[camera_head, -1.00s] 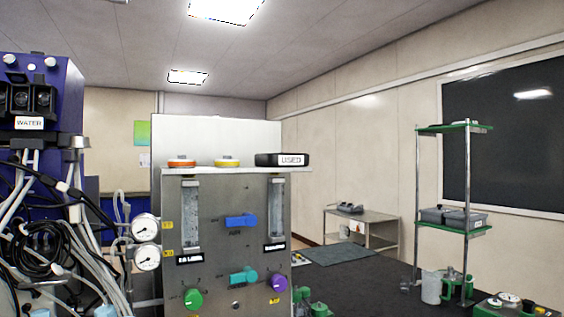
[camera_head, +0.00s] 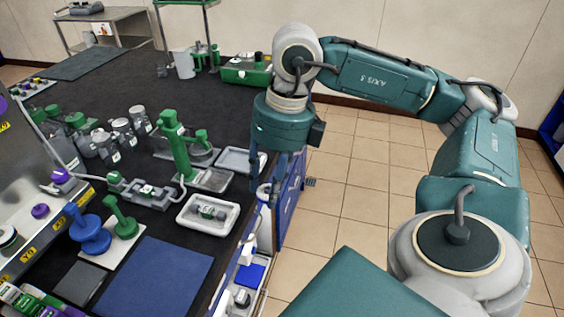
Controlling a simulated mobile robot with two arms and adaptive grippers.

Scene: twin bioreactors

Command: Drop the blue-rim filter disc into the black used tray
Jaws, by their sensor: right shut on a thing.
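My right gripper (camera_head: 279,176) hangs pointing down from my teal right arm, beside the right edge of the black bench. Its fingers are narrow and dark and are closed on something. What it holds is too small and too hidden to make out; I cannot tell whether it is the blue-rim filter disc. No blue-rim filter disc can be clearly seen elsewhere. The black used tray is out of view now. My left gripper is not in view.
A white tray (camera_head: 182,222) and a green clamp stand (camera_head: 172,140) are on the bench (camera_head: 115,85) left of my gripper. A blue mat (camera_head: 140,283) lies in front. A lower side shelf holds white items and a blue block (camera_head: 250,275). Tiled floor is clear at right.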

